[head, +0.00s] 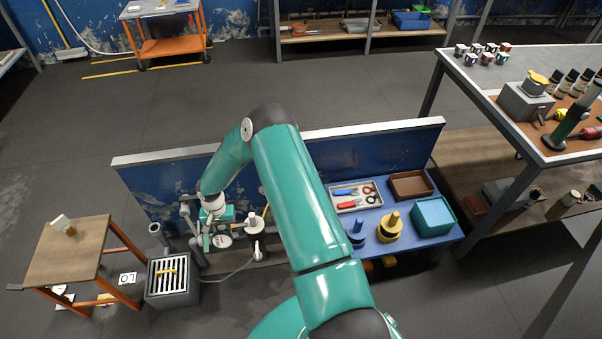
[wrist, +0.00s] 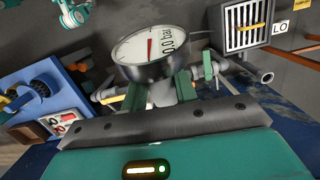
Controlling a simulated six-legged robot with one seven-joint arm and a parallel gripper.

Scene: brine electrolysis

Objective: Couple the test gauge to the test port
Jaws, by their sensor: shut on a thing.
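The test gauge (wrist: 148,48) is a round metal gauge with a white dial and red needle, tilted in the wrist view. My gripper (wrist: 160,90) is shut on it, with its green fingers on either side below the dial. In the head view, my gripper (head: 218,232) and the gauge (head: 221,241) are down at the pipework (head: 250,226) in front of the low blue wall. I cannot pick out the test port; the gauge and gripper cover much of that area. I cannot tell whether the gauge touches a fitting.
The blue wall panel (head: 158,193) stands close behind the pipework. A grated drain box (head: 172,292) and a wooden table (head: 68,250) are at the left. A blue bench (head: 417,243) with tools, trays and a yellow spool-like part (head: 390,228) is at the right.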

